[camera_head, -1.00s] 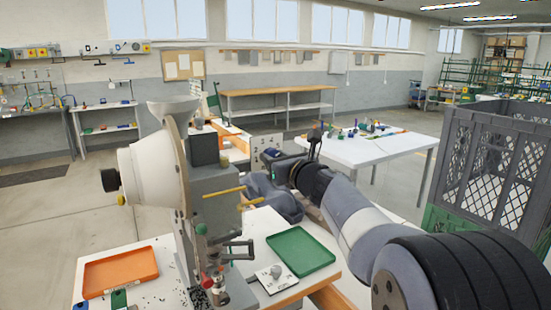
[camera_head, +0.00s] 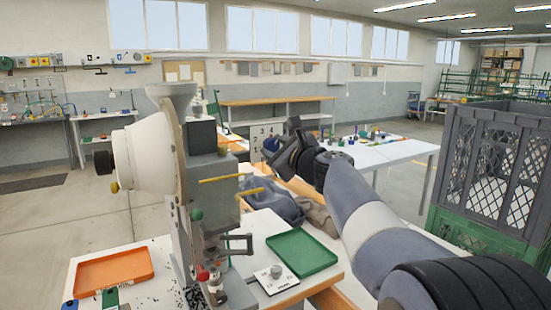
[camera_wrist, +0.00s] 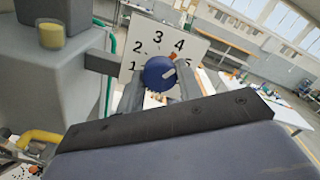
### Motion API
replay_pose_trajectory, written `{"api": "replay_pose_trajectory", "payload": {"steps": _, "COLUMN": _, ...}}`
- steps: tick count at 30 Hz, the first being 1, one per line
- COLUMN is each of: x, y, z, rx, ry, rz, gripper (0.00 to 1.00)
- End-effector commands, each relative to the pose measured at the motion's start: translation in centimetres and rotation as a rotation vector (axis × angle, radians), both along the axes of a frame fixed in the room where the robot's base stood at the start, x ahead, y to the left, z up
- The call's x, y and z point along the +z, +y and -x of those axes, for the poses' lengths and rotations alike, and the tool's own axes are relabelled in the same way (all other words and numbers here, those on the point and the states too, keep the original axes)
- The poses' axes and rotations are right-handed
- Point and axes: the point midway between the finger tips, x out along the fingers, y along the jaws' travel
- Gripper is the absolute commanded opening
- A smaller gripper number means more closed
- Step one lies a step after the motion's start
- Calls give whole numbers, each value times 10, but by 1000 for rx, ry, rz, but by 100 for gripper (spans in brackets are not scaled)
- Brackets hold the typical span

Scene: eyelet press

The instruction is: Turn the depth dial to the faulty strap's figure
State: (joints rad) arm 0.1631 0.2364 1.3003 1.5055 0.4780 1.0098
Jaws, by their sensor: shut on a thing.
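The pointer line slants to the upper right, roughly towards the 4 side. A small orange mark shows just above the knob. My gripper (camera_wrist: 150,80) has a finger on each side of the knob and is shut on it. In the head view the knob (camera_head: 270,145) shows beside my dark gripper (camera_head: 283,152), and the plate (camera_head: 256,132) is partly hidden. I cannot identify the faulty strap.
The press (camera_head: 205,190) stands close left of my arm. On its bench are an orange tray (camera_head: 113,270), a green tray (camera_head: 302,252) and a small white plate with a grey knob (camera_head: 275,275). A grey crate (camera_head: 490,165) stands at the right.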

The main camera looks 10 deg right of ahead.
Motion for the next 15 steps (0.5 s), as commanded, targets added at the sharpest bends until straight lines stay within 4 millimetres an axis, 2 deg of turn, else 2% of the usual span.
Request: {"api": "replay_pose_trajectory", "payload": {"steps": 15, "x": -4, "y": 0, "z": 0, "rx": -1, "ry": -154, "rz": 467, "gripper": 12}}
